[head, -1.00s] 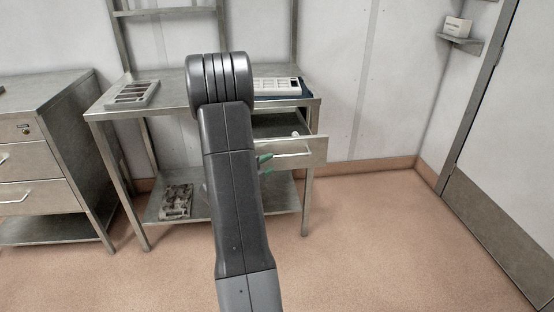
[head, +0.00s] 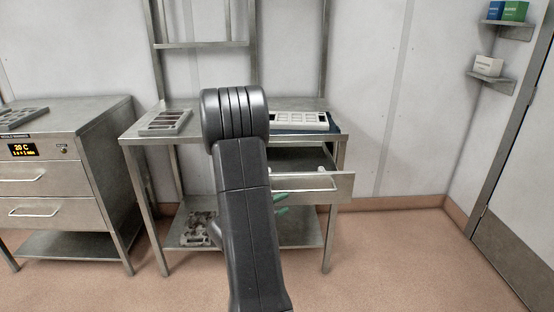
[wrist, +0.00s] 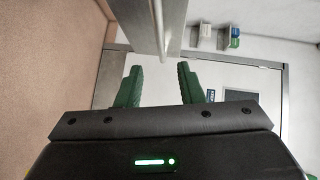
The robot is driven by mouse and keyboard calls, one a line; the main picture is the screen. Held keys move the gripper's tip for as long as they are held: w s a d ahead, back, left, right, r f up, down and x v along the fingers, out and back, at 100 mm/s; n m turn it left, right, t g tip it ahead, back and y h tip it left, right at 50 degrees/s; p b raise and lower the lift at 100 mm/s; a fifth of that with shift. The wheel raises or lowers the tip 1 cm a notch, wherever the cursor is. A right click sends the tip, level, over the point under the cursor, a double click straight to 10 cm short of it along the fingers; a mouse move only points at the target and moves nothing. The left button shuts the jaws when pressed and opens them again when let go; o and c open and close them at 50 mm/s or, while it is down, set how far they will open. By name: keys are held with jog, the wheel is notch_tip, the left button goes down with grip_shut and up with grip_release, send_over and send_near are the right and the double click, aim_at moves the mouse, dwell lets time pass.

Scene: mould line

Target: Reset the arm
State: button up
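My gripper shows in the wrist view (wrist: 162,88) with its two green fingers spread wide apart and nothing between them. In the head view my dark arm stands in front of the steel table, and only a bit of green finger (head: 281,204) shows beside it, below the open drawer (head: 325,186). The rest of the gripper is hidden behind the arm. In the wrist view a steel edge with a bar lies just beyond the fingers.
The steel table (head: 336,133) carries a grey mould tray (head: 166,122) and a white tray (head: 299,121). A metal mould (head: 198,229) lies on its lower shelf. A drawer cabinet (head: 78,147) with a display stands left. Corner shelves (head: 490,79) hold boxes. Floor at right is clear.

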aim_at(305, 192)
jog(key=x, duration=1.2)
jog(key=shift+w+d, duration=0.2)
jog(key=shift+w, duration=0.05)
jog(key=shift+w+d, duration=0.15)
jog(key=shift+w, duration=0.25)
jog(key=shift+s, duration=0.1)
jog(key=shift+r, duration=0.1)
